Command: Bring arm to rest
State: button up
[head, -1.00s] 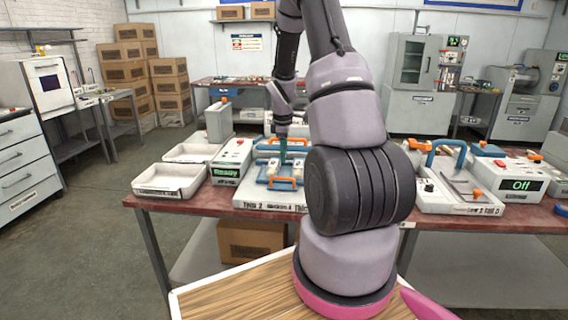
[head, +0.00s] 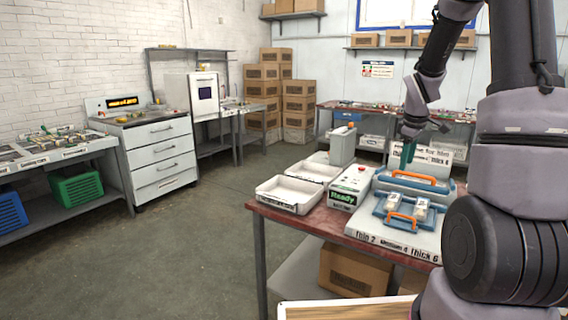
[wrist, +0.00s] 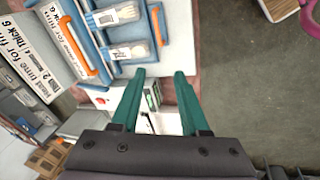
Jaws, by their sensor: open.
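My gripper (head: 407,154) is in the air above the press station on the red-topped table, its teal fingers pointing down. In the wrist view the two teal fingers (wrist: 157,75) stand apart with nothing between them. Below is the blue press (head: 408,210) with orange handles and two small white-labelled pieces on it. It also shows in the wrist view (wrist: 108,52). A white control box (head: 350,187) beside it has a green "Ready" display. My arm fills the right side of the head view.
Two white trays (head: 289,193) lie on the red-topped table (head: 300,215) at its left end. A cardboard box (head: 355,270) sits on the shelf below. A drawer cabinet (head: 160,157) and a workbench (head: 60,152) stand at left. The floor (head: 190,245) between is clear.

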jog(key=s+a+r+m+t, duration=0.1)
jog(key=s+a+r+m, duration=0.3)
jog(key=r, duration=0.3)
jog(key=s+a+r+m+t, duration=0.1)
jog(key=s+a+r, duration=0.3)
jog(key=s+r, duration=0.25)
jog(key=s+a+r+m+t+y, duration=0.1)
jog(key=s+a+r+m, duration=0.2)
jog(key=s, duration=0.4)
jog(key=s+a+r+m+t+y, duration=0.1)
jog(key=s+a+r+m+y, duration=0.1)
jog(key=s, duration=0.5)
jog(key=shift+s+a+r+m, duration=0.2)
jog(key=shift+a+r+m, duration=0.6)
jog(key=shift+a+m, duration=0.3)
